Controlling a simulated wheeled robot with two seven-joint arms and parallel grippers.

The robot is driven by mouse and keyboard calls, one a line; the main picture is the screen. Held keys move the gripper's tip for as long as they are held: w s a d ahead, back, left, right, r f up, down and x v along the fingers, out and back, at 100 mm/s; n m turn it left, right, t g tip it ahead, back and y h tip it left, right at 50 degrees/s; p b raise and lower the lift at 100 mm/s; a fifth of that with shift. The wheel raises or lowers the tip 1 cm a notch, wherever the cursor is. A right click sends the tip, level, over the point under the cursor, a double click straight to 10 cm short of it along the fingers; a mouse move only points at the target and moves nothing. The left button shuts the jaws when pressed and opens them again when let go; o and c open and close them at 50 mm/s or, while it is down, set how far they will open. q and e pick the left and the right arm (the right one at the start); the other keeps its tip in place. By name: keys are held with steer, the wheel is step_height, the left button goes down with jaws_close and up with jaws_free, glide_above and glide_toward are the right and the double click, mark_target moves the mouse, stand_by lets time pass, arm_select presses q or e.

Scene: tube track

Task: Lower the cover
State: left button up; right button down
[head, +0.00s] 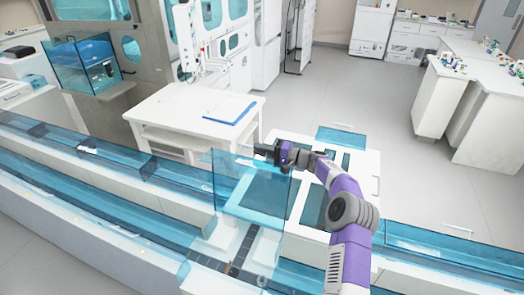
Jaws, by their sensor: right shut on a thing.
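My right gripper (256,151) is at the cover's upper edge, at the end of my purple and grey arm that comes up from the bottom right. It is shut on the cover's edge, though its fingertips are small and hard to make out. Below the cover, a dark strip of the track lies open to view. My left gripper does not show.
Long white track housings with blue see-through covers (95,200) run across the front. A white table (185,108) with a blue-edged clipboard (230,110) stands behind. White counters (480,105) stand at the right, with clear floor (350,95) between.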

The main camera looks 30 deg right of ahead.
steer(key=s+a+f+n+b, duration=0.1)
steer(key=s+a+n+b, duration=0.5)
steer(key=b, duration=2.4)
steer(key=s+a, duration=0.7)
steer(key=a, duration=0.3)
steer(key=shift+s+f+n, duration=0.3)
steer(key=shift+f+n, duration=0.05)
steer(key=shift+n, duration=0.05)
steer(key=c, duration=1.2)
jaws_free()
steer(key=shift+o, duration=0.2)
steer(key=shift+s+d, duration=0.1)
